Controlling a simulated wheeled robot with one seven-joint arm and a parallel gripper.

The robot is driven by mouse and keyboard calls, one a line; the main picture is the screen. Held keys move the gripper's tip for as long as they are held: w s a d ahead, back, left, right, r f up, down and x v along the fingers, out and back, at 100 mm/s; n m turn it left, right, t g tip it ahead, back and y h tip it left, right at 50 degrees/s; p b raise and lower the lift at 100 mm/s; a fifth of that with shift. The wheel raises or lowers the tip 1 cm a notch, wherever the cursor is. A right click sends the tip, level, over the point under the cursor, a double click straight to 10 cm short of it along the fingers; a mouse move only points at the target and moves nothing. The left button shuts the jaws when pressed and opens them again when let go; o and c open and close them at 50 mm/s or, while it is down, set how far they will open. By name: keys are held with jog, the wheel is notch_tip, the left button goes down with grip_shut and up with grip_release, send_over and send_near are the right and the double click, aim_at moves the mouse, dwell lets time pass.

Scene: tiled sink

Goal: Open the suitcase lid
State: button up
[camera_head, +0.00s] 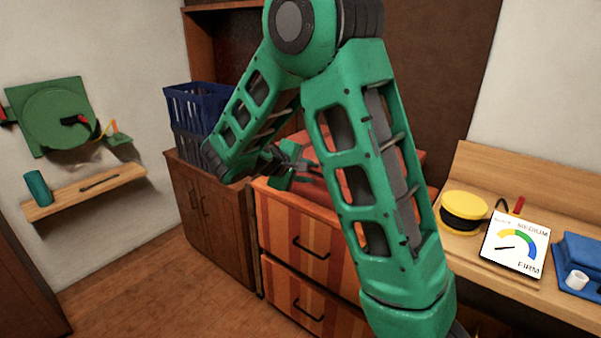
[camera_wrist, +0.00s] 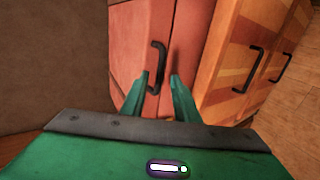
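The suitcase is the reddish-orange case (camera_head: 312,150) on top of the striped drawer cabinet, largely hidden behind my arm in the head view. In the wrist view its red front (camera_wrist: 130,45) fills the middle, with a dark seam and a black handle (camera_wrist: 157,60). The lid looks closed. My gripper (camera_wrist: 159,76) is open, its two green fingers apart and pointing at the front. The lower part of the handle appears between the fingertips; contact cannot be told. In the head view my gripper (camera_head: 290,166) is small and partly hidden at the case's left side.
The striped drawer cabinet (camera_head: 283,230) has black handles, also visible in the wrist view (camera_wrist: 250,65). Blue crates (camera_head: 195,105) stand on a brown cabinet at left. A bench at right holds a yellow round object (camera_head: 463,205) and a gauge card (camera_head: 514,247). Floor at left is clear.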

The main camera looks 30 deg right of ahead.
aim_at(316, 174)
jog(key=shift+x, duration=2.45)
jog(key=shift+d+f, duration=0.2)
jog(key=shift+d, duration=0.1)
jog(key=shift+d, duration=0.1)
jog(key=c, duration=0.6)
jog(key=shift+f, duration=0.1)
jog(key=shift+o, duration=0.4)
jog(key=shift+w+a, duration=0.1)
jog(key=shift+a, duration=0.2)
